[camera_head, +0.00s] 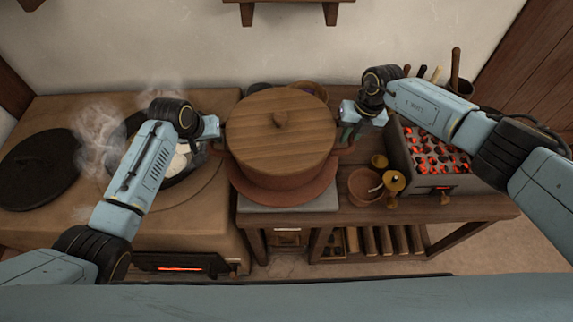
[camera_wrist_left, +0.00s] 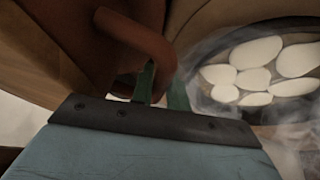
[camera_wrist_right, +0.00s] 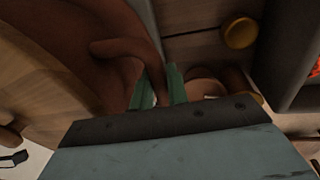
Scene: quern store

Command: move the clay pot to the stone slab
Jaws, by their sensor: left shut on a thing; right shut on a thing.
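The clay pot (camera_head: 285,182) is reddish brown, with a round wooden lid (camera_head: 281,130) on top. It is upright above the grey stone slab (camera_head: 333,202) at the table's left end. I cannot tell whether it touches the slab. My left gripper (camera_head: 217,137) is shut on the pot's left handle, which shows in the left wrist view (camera_wrist_left: 140,40) between green fingers. My right gripper (camera_head: 349,132) is shut on the right handle, seen in the right wrist view (camera_wrist_right: 128,48). The pot hides most of the slab.
A stove with a steaming pan of white pieces (camera_wrist_left: 255,65) and a dark round plate (camera_head: 38,168) stands left. A brazier of glowing coals (camera_head: 435,155) is right.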

